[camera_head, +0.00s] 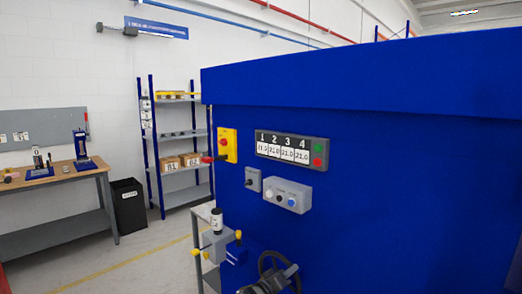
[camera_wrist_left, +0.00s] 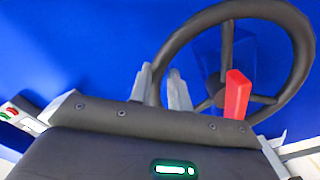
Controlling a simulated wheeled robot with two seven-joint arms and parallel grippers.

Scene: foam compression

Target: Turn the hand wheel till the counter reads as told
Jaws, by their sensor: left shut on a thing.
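The dark hand wheel (camera_head: 266,259) is at the bottom middle of the head view, in front of the blue machine. In the left wrist view the hand wheel (camera_wrist_left: 293,40) shows large, with a red handle (camera_wrist_left: 237,95) at its lower right. My left gripper (camera_head: 284,275) is at the wheel; in the wrist view its two fingers (camera_wrist_left: 162,88) stand on either side of the rim's left part, shut on it. A display panel (camera_head: 292,149) has four numbered windows; their small digits are not surely readable. My right gripper is in neither view.
The blue machine (camera_head: 400,180) fills the right side. A yellow and red switch (camera_head: 228,145) and a grey button box (camera_head: 288,194) are on its face. A grey fixture with yellow knobs (camera_head: 216,246) stands left of the wheel. Shelves (camera_head: 183,137) and a workbench (camera_head: 60,187) are farther left.

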